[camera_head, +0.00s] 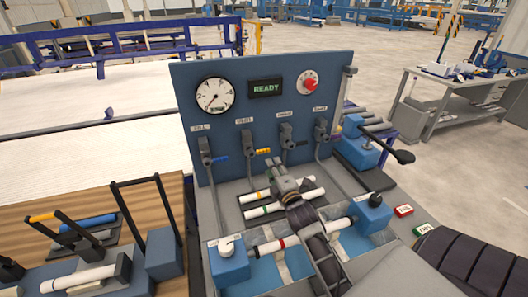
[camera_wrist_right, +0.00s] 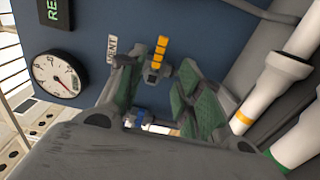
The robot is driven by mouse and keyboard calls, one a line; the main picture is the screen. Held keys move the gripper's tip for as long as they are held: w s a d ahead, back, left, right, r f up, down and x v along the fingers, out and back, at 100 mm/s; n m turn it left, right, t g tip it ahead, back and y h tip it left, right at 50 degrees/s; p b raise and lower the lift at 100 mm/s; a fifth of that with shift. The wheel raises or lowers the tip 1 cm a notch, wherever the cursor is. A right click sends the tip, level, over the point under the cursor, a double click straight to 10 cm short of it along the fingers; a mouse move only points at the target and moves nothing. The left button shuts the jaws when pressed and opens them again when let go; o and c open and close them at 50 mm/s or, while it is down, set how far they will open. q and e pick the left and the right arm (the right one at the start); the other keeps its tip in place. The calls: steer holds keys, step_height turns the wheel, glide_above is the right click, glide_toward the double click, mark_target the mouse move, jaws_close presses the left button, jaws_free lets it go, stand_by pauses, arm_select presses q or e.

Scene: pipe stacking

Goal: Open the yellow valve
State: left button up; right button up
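The yellow valve's handle (camera_head: 262,151) sticks out sideways to the right from its body on the blue panel, under a small label. In the right wrist view the yellow handle (camera_wrist_right: 159,48) shows just beyond the gap between my fingertips, beside a label reading VENT. My right gripper (camera_head: 277,168) is just below and right of the handle in the head view. In the wrist view its green-padded fingers (camera_wrist_right: 158,85) are spread apart with nothing gripped. Whether a finger touches the valve cannot be told. My left gripper is not in view.
A blue-handled valve (camera_head: 218,159) stands left of the yellow one, and further valves (camera_head: 298,143) stand to its right. White pipes (camera_head: 265,208) lie beneath my right gripper. The panel (camera_head: 190,85) has a gauge (camera_head: 214,95), a READY display (camera_head: 266,88) and a red knob (camera_head: 308,83).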

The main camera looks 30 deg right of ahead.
mark_target(265, 152)
steer(key=shift+p+x, duration=0.45)
steer(key=shift+x, duration=5.25)
steer(key=shift+d, duration=0.1)
steer(key=shift+c, duration=0.4)
jaws_close()
